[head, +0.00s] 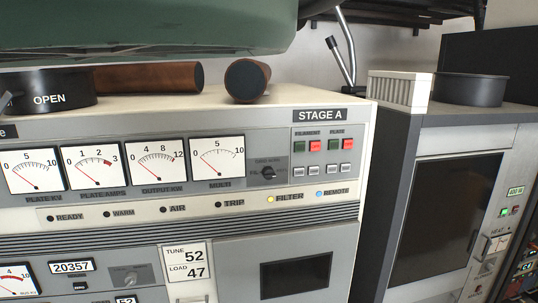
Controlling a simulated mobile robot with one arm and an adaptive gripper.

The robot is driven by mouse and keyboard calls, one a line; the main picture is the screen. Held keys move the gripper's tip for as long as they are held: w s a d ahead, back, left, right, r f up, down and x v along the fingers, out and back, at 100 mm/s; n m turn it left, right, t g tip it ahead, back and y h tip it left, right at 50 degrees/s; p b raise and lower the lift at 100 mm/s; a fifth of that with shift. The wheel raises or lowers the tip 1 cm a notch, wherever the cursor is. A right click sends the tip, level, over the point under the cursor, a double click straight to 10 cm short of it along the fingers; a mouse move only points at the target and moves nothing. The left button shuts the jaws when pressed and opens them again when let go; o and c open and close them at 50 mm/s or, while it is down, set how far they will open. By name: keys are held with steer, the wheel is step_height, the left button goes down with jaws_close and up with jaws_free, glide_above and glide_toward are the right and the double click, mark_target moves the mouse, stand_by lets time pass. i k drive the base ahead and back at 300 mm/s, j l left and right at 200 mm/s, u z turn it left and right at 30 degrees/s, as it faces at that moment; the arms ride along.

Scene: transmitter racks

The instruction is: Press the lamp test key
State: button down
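The lamp test key cannot be told by its label, as the small lettering is unreadable. A row of several small light keys (322,170) sits on the STAGE A panel (333,155) of the transmitter rack, in the head view. Above them are green and red buttons under FILAMENT (307,146) and PLATE (337,145). Below, the FILTER lamp (270,199) glows yellow and the REMOTE lamp (319,194) glows blue; READY, WARM, AIR and TRIP look dark. My gripper is not in view.
Several meters (160,164) line the panel left of the knob. On the rack top are brown cylinders (247,80), a black round OPEN container (50,92) and a metal lever (342,60). A second dark rack (445,215) stands at the right, beyond a narrow gap.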

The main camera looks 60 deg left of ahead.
mark_target(345, 167)
steer(key=j+u, duration=0.1)
steer(key=u, duration=0.25)
steer(key=i+j+u, duration=0.1)
steer(key=u, duration=0.25)
steer(key=i+u, duration=0.15)
steer(key=u, duration=0.2)
